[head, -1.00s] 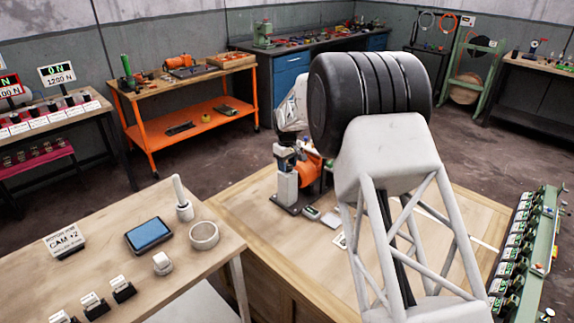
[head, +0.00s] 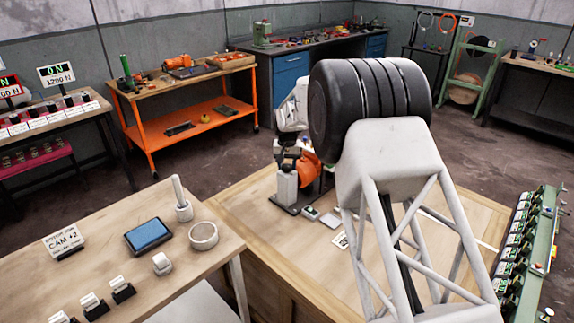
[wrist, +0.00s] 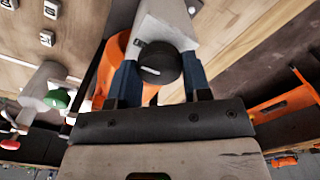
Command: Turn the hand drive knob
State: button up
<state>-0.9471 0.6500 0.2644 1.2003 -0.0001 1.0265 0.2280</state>
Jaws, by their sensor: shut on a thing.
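The hand drive knob (wrist: 155,64) is a dark round knob with a white mark on its face. In the wrist view it sits between the blue fingers of my gripper (wrist: 160,70), which is shut on it from both sides. The knob is at the end of a pale grey body, beside an orange part (wrist: 115,62). In the head view, my gripper (head: 288,156) is at the machine with the orange housing (head: 311,172) on the wooden table. The knob itself cannot be made out there.
The machine stands on the wooden table (head: 258,205), with small boxes beside its base. My own arm covers much of the table's right side.

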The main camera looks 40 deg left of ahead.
aim_at(288, 165)
dwell(0.3)
jog(key=o, duration=0.9)
jog(key=shift+r, duration=0.15)
jog(key=shift+r, duration=3.75)
jog(key=shift+d, duration=0.15)
